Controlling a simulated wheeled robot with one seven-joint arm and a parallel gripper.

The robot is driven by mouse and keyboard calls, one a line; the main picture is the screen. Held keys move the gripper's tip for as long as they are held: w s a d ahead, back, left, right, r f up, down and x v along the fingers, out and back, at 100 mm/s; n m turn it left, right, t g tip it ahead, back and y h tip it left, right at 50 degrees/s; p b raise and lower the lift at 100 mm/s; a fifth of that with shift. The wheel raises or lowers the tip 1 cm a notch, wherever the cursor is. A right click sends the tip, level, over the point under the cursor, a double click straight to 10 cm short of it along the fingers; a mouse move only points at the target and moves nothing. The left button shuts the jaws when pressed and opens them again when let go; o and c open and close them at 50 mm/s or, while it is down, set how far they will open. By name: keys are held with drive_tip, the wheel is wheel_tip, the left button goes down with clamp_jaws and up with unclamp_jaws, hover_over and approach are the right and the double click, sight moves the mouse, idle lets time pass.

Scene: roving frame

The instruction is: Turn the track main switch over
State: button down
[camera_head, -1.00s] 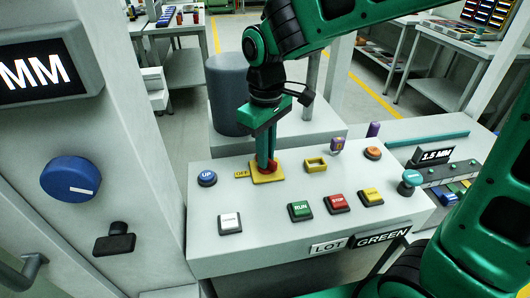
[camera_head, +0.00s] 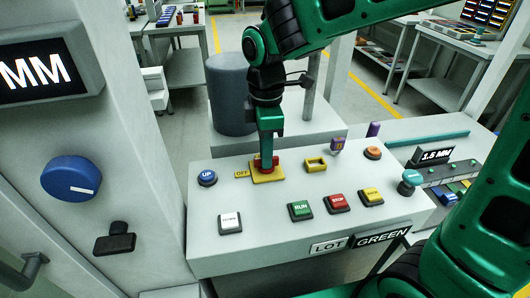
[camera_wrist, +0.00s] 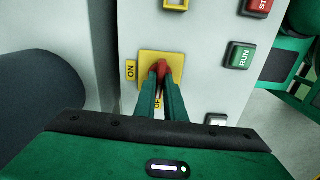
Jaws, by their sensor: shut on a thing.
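The main switch is a red handle (camera_head: 267,164) on a yellow plate (camera_head: 268,177) near the back left of the grey console. Its OFF label (camera_head: 241,173) shows at the plate's left in the head view. In the wrist view the ON label (camera_wrist: 131,70) shows left of the plate, and the OFF label is mostly hidden by the fingers. My gripper (camera_head: 266,157) points down from above, shut on the red handle. The wrist view shows the red handle (camera_wrist: 160,67) between the tips of my two green fingers. The fingers hide most of the handle, so its exact angle is hard to tell.
On the console (camera_head: 262,223) are a blue UP button (camera_head: 207,178), a green RUN button (camera_head: 300,210), a red STOP button (camera_head: 338,203) and a yellow frame (camera_head: 316,164). A dark grey cylinder (camera_head: 230,95) stands behind. A grey cabinet with a blue dial (camera_head: 71,178) is left.

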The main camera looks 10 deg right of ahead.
drive_tip(key=shift+w+d+n, duration=0.2)
drive_tip(key=shift+n, duration=0.2)
drive_tip(key=c, duration=1.8)
unclamp_jaws()
drive_tip(key=shift+c, duration=0.2)
drive_tip(key=shift+a, duration=0.1)
drive_tip(key=shift+s, duration=0.1)
wheel_tip(320, 180, up, 11)
drive_tip(key=shift+f, duration=0.15)
